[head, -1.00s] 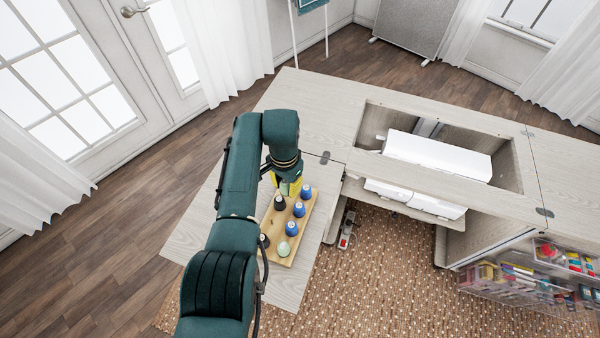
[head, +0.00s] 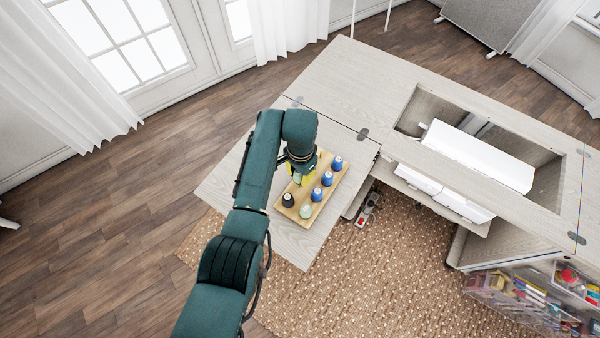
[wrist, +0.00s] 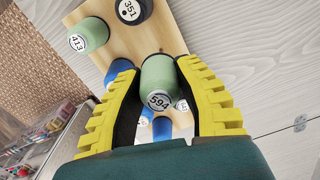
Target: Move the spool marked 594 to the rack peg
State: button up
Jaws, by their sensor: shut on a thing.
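In the wrist view my gripper (wrist: 165,108) has its yellow fingers closed on both sides of a green spool (wrist: 158,75) with a white end label reading 594. The wooden rack board (wrist: 160,35) lies beyond it. I cannot tell how far the spool is from the board. In the head view my gripper (head: 299,178) is over the left side of the rack (head: 294,217), and the held spool is not clearly visible there. I cannot make out a bare peg in either view.
A green spool marked 413 (wrist: 89,35) and a black spool marked 351 (wrist: 132,10) stand on the rack. Several blue spools (head: 327,178) line its right side, partly behind my fingers in the wrist view. The cabinet opening with a white machine (head: 478,157) is at right.

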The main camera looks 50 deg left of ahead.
jog(key=shift+f+b, duration=0.45)
jog(key=shift+f, duration=0.25)
jog(key=shift+w, duration=0.1)
jog(key=shift+f+b, duration=0.3)
jog(key=shift+f, duration=0.1)
jog(key=shift+f+b, duration=0.75)
jog(key=shift+f, duration=0.3)
jog(key=o, duration=0.9)
jog(key=shift+c, duration=0.2)
notch_tip(320, 180, up, 12)
jog(key=shift+w, duration=0.15)
